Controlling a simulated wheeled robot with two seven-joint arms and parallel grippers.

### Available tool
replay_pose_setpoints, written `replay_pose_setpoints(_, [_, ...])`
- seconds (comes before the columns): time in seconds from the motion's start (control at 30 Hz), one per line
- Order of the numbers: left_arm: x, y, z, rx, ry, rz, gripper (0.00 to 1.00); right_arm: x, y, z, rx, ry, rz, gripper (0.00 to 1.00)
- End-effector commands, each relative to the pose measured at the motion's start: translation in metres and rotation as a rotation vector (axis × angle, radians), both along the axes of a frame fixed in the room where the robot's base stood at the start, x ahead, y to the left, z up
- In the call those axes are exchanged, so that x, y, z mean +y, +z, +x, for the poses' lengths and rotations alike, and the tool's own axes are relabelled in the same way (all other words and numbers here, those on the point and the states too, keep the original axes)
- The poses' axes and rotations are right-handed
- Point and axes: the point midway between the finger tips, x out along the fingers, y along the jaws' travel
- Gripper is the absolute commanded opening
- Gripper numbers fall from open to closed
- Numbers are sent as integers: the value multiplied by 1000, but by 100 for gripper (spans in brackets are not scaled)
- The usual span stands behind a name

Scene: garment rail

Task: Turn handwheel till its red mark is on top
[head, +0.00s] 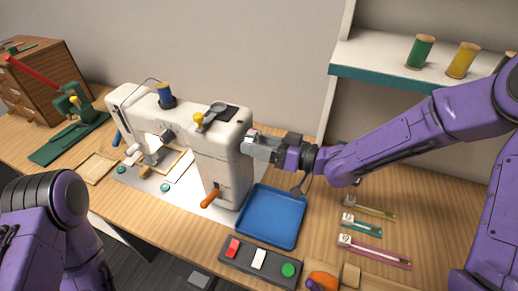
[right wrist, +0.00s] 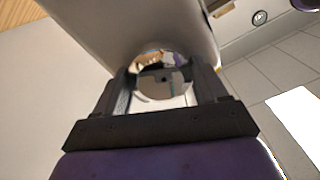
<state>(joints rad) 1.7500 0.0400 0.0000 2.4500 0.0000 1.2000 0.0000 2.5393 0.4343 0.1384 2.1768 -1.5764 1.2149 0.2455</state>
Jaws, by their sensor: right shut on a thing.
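The white sewing machine (head: 222,150) stands upright on the wooden table, left of my right arm. Its handwheel is on the machine's right end, mostly hidden by my right gripper (head: 262,147) in the head view. In the right wrist view the handwheel (right wrist: 162,78) is a round, shiny metal disc between the two fingers. My right gripper (right wrist: 163,100) is shut on it. A tiny reddish spot shows by the fingertips in the head view, too small to identify as the mark. No red mark is clear in the wrist view. My left gripper is out of view.
A blue tray (head: 272,216) lies below my right gripper. A switch panel (head: 259,262) is in front of it. A blue spool (head: 165,95) stands on the machine. A shelf (head: 385,73) with green and yellow spools is at the back right.

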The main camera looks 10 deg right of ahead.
Motion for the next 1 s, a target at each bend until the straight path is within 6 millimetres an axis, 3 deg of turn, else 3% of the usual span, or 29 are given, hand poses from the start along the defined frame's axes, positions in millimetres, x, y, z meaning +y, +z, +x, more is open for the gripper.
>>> replay_pose_setpoints(0.5, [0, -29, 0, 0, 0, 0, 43, 0, 2, 1, -289, -3, -186, 42])
replay_pose_setpoints(1.0, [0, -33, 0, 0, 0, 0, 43, 0, 4, 2, -347, -4, -225, 42])
